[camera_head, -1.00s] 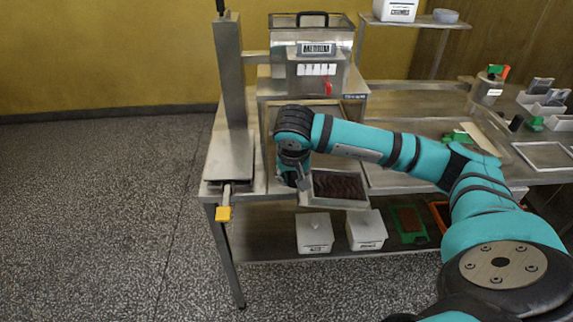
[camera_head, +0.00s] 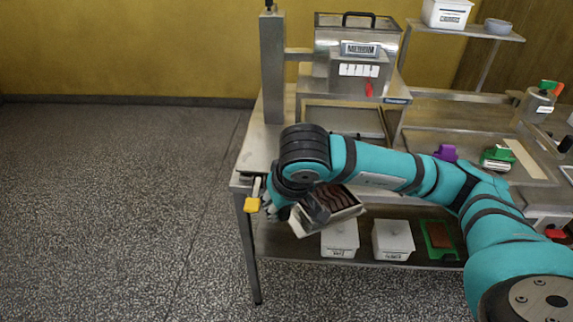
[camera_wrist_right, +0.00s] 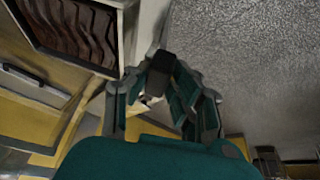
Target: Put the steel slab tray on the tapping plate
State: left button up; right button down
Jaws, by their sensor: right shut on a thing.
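The steel slab tray (camera_head: 335,223) holds a dark brown, wavy-topped slab. My right gripper (camera_head: 284,208) is shut on the tray at its left side and holds it, tilted, in front of the table's front edge. In the right wrist view the tray (camera_wrist_right: 125,35) is at the upper left, beside my right gripper (camera_wrist_right: 163,100). My left gripper is not in view.
A steel machine (camera_head: 352,60) stands behind my arm, with the upright column (camera_head: 272,70) on its left. White lidded boxes (camera_head: 340,238) and a green-framed thing (camera_head: 438,240) are on the lower shelf. Purple (camera_head: 446,153) and green (camera_head: 497,158) items lie right. Floor at left is clear.

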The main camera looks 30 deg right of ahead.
aim_at(264, 148)
jog(key=k+u, duration=0.3)
jog(key=k+j+u, duration=0.15)
jog(key=k+u, duration=0.15)
jog(key=l+u, duration=0.3)
jog(key=l, duration=0.5)
jog(key=k+l+u, duration=0.15)
jog(key=l+u, duration=0.15)
jog(key=l, duration=0.5)
jog(key=i+l, duration=0.2)
jog(key=i, duration=0.15)
